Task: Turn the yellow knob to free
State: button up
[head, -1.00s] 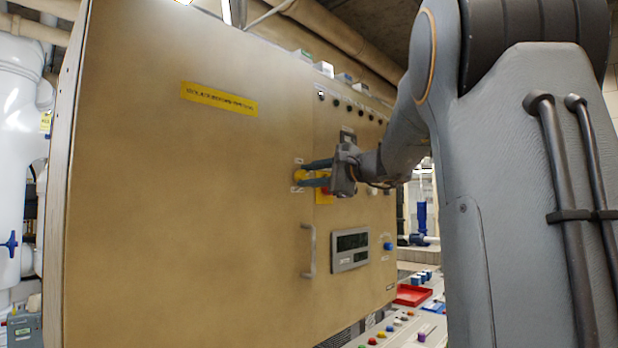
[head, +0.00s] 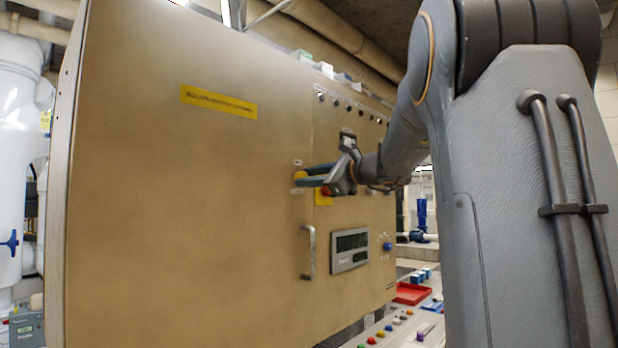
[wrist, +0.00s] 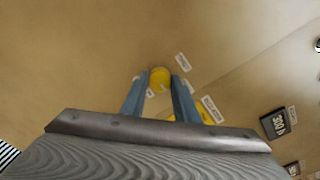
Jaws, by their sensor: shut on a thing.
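The yellow knob (head: 299,176) sits on the front of the tan cabinet, with small white labels above and below it. My gripper (head: 308,176) reaches in from the right, its two fingers around the knob. In the wrist view the yellow knob (wrist: 159,79) lies between the tips of the two blue-grey fingers (wrist: 157,84), which are shut on it. One white label (wrist: 183,62) is beside the knob, tilted in this view; its text is too blurred to read.
A red button on a yellow plate (head: 324,197) is just right of and below the knob, close under my fingers. A door handle (head: 308,252) and a display panel (head: 350,250) are lower down. A blue knob (head: 387,246) is further right.

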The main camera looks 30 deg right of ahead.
jog(key=o, duration=1.1)
jog(key=shift+c, duration=0.2)
jog(key=b+v, duration=0.2)
jog(key=v, duration=0.5)
jog(key=shift+s, duration=0.35)
jog(key=shift+d, duration=0.1)
